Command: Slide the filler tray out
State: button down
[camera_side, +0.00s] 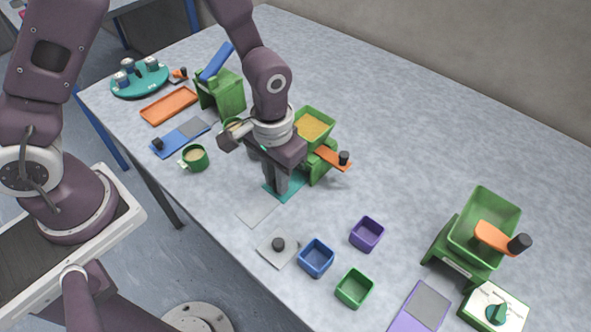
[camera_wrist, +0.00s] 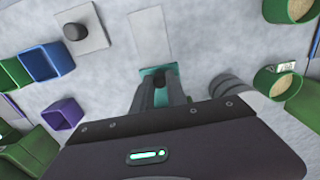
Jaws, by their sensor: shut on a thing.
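The teal filler tray (camera_side: 290,193) lies low at the foot of the green filler (camera_side: 321,168), whose hopper holds yellow powder (camera_side: 312,126). Part of the tray shows at the filler's front, and its rear is hidden by the filler and my arm.
A flat grey plate (camera_side: 261,208) lies just in front of the tray. A pale plate with a black knob (camera_side: 278,244) and blue (camera_side: 316,258), purple (camera_side: 366,234) and green (camera_side: 354,288) boxes stand nearby. A green cup (camera_side: 195,158) is to the left.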

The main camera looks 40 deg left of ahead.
jog(key=shift+s, duration=5.2)
jog(key=c, duration=1.4)
grip_release()
notch_tip(320, 180, up, 8)
jog(key=shift+f, duration=0.2)
jog(key=s+a+r+t, duration=0.2)
jog(key=a+r, duration=0.3)
jog(key=r, duration=0.4)
jog(key=s+a+r+t, duration=0.2)
jog(key=a+r, duration=0.3)
jog(key=r, duration=0.3)
jog(key=shift+s+a+r+t, duration=0.2)
jog(key=shift+r+t, duration=0.2)
jog(key=shift+t, duration=0.4)
